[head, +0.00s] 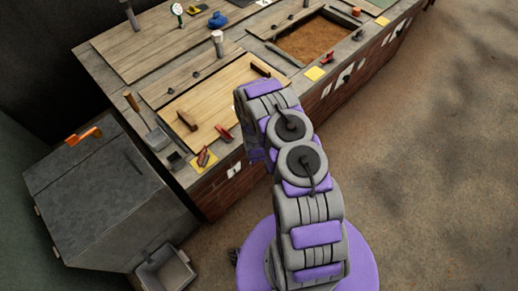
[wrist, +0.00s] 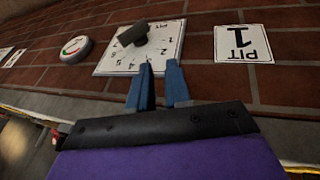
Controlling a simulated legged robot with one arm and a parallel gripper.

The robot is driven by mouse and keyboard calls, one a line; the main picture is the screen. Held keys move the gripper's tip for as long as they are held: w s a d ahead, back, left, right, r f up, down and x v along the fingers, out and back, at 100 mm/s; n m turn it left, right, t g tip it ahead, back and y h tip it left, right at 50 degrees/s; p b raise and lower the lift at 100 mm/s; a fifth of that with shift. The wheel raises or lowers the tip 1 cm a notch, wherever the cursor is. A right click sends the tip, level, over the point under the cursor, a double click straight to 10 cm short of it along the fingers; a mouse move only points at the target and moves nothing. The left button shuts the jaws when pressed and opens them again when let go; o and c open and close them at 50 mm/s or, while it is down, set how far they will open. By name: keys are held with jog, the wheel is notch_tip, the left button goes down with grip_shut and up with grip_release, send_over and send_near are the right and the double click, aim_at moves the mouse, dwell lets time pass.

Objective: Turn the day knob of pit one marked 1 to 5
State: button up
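In the wrist view, a white dial plate (wrist: 112,60) with printed numerals is fixed on the brick wall. A dark bar-shaped day knob (wrist: 133,34) sticks out from it. The white sign (wrist: 243,43) to its right reads PIT 1, upside down in this view. My gripper (wrist: 159,64) has two blue fingers with a gap between them. It is open and empty. Its fingertips appear over the plate's lower edge, below and right of the knob; whether they touch the plate I cannot tell. In the head view my arm hides the gripper and the knob.
A round gauge (wrist: 76,48) is on the wall left of the plate. In the head view, the brick-fronted counter (head: 215,185) carries wooden boards and small tools. A grey chest (head: 95,185) stands at left. The floor (head: 430,190) at right is clear.

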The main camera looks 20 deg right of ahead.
jog(key=shift+w+f, duration=0.15)
jog(key=shift+f, duration=0.15)
grip_shut()
jog(key=d+b+x, duration=0.2)
jog(key=b+x, duration=0.2)
jog(key=x, duration=0.8)
jog(key=shift+d, duration=0.25)
jog(key=shift+s+f, duration=0.15)
jog(key=shift+s, duration=0.1)
